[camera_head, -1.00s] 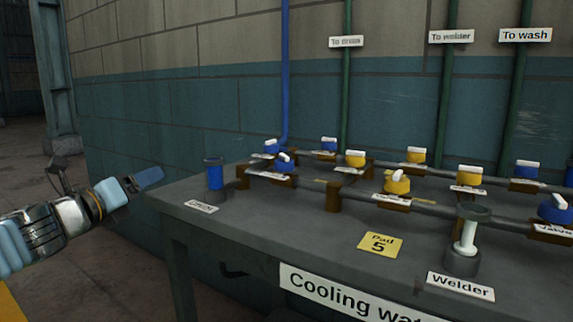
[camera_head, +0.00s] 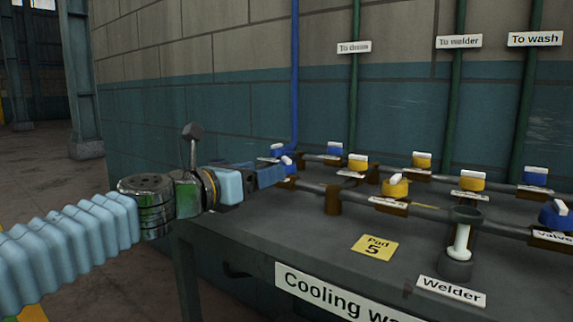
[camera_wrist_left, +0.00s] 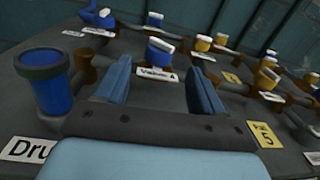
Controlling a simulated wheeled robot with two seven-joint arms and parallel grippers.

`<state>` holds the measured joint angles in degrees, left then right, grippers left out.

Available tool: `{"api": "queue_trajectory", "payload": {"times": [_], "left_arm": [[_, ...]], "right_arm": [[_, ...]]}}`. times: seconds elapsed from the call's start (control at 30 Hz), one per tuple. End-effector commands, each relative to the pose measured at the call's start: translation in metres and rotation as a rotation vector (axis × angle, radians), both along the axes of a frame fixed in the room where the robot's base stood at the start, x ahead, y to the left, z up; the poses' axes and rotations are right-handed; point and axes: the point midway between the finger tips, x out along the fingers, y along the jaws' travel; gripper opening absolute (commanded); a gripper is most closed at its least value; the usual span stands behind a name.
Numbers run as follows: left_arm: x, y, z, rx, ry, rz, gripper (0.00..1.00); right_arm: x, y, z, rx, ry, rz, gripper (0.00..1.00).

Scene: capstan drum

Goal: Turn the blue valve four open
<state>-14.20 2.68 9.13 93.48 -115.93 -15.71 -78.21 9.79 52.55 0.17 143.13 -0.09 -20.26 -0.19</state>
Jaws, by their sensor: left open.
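The blue valve four, a round blue knob with a white bar handle, shows in the wrist view (camera_wrist_left: 158,54) with a "Valve 4" label in front of it. In the head view the same valve (camera_head: 288,166) is at the left end of the near pipe, partly hidden by my left gripper. My left gripper (camera_head: 272,174) is open and empty, over the left end of the table. In the wrist view its two blue fingers (camera_wrist_left: 160,92) are spread apart, with the valve beyond and between them, apart from both. My right gripper is in no view.
A blue dark-rimmed cylinder (camera_wrist_left: 52,85) stands left of my gripper, close to it. Other blue and yellow valves (camera_head: 396,187) line the pipes to the right. A white float in a grey holder (camera_head: 458,250) stands at the front by "Welder".

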Motion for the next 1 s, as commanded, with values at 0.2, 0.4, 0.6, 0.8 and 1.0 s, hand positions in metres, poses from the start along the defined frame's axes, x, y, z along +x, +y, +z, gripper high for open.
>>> {"api": "queue_trajectory", "payload": {"times": [0.2,0.4,0.6,0.8,1.0], "left_arm": [[0.039,-0.032,0.001,-0.001,0.002,-0.001,0.68],[0.059,-0.048,0.001,-0.001,0.001,0.000,0.68],[0.064,-0.052,0.000,-0.001,0.001,0.001,0.68],[0.064,-0.052,0.000,-0.001,0.001,0.001,0.65],[0.064,-0.052,0.000,-0.001,0.001,0.002,0.35]], "right_arm": [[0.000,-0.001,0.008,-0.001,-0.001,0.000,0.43],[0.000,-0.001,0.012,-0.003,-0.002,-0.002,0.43],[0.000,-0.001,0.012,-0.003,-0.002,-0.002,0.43],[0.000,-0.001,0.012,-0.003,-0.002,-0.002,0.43],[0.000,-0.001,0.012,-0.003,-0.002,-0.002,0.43]]}}
